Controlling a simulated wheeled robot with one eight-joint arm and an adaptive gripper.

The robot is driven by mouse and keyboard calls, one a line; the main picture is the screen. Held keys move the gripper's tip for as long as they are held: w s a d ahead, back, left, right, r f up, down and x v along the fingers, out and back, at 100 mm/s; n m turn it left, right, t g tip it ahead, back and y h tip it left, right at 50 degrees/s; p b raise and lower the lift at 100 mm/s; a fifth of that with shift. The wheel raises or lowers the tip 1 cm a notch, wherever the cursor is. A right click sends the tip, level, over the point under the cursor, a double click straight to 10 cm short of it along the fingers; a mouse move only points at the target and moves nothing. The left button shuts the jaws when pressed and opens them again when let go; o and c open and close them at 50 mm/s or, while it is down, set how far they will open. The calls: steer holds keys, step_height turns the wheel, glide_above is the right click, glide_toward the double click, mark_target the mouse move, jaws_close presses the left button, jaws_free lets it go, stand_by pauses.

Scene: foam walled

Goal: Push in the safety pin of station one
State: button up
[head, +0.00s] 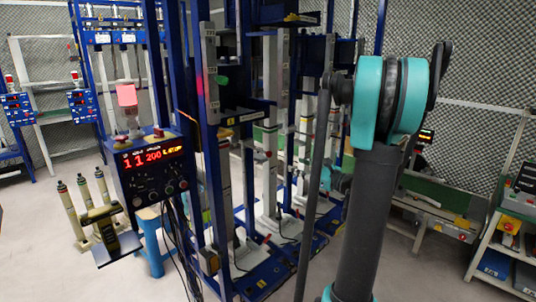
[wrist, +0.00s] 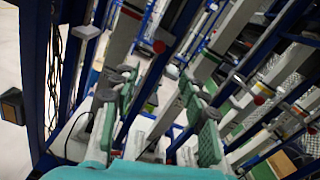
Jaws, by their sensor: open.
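In the wrist view my gripper (wrist: 155,78) is open, its two green-padded fingers apart with nothing between them. It points in among the blue and grey posts of the test stations. Another red knob (wrist: 259,100) sits on a post to the right, apart from the fingers. I cannot tell which knob is the safety pin of station one. In the head view, a red knob (head: 267,154) shows on the rack. My arm covers part of the stations there.
A control box (head: 150,168) with red digits stands at the rack's front left. A shelf cart (head: 510,230) is at right. The left floor is partly clear.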

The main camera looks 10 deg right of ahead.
mark_target(271, 154)
steer(key=x, duration=1.6)
steer(key=shift+w+a+f, duration=0.1)
steer(key=shift+w+a, duration=0.05)
steer(key=shift+c, duration=0.3)
jaws_close()
steer(key=shift+w, duration=0.1)
